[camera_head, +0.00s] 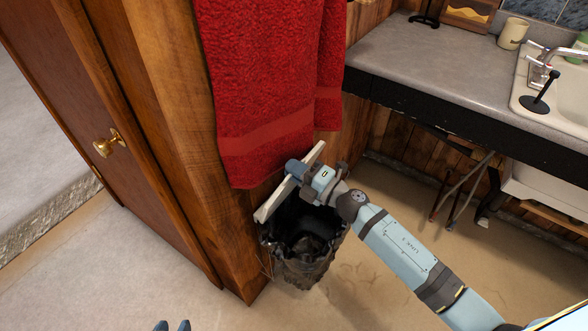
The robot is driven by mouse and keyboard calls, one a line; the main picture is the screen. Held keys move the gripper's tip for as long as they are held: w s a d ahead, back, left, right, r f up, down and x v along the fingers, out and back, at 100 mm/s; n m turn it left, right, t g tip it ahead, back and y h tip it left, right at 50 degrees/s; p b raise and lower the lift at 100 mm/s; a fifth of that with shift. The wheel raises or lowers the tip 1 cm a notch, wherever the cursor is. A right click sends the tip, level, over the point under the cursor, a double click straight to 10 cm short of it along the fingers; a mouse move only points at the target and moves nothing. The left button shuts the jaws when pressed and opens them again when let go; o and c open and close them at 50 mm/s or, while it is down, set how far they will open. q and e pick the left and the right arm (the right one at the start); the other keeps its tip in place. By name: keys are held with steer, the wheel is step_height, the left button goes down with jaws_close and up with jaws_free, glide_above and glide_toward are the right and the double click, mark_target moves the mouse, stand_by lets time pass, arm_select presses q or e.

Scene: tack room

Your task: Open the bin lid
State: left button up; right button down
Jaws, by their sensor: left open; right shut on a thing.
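The bin (305,262) stands on the floor by the wooden wall post. It is dark and lined with a black bag, and part of its opening shows. The pale bin lid (272,206) is tilted up, slanting along the opening's back left side. My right gripper (297,172) is shut on the lid near its upper part; the jaws and arm hide some of it. My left gripper (172,326) is open, with only its fingertips showing at the bottom edge, well apart from the bin.
A red towel (262,90) hangs just above and behind the lid. A wooden door with a brass knob (106,143) is at left. A grey counter (432,62) with a sink (570,100) spans the upper right. The floor in front of the bin is clear.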

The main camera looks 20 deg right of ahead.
steer(key=s+d+f+t+y+b, duration=0.1)
steer(key=s+d+f+t+b, duration=0.1)
steer(key=b, duration=0.9)
steer(key=shift+s+d+f+y, duration=0.4)
steer(key=shift+s+d, duration=0.25)
steer(key=shift+s, duration=0.45)
steer(key=c, duration=1.5)
jaws_free()
steer(key=shift+c, duration=0.2)
arm_select(q)
steer(key=f, duration=0.1)
steer(key=d+t, duration=0.1)
steer(key=f+h, duration=0.1)
steer(key=shift+w+d+f, duration=0.15)
steer(key=shift+w+f, duration=0.2)
steer(key=shift+w, duration=0.05)
arm_select(e)
steer(key=shift+s, duration=0.1)
steer(key=v, duration=1.3)
steer(key=shift+s+d+f, duration=0.2)
steer(key=shift+s, duration=0.05)
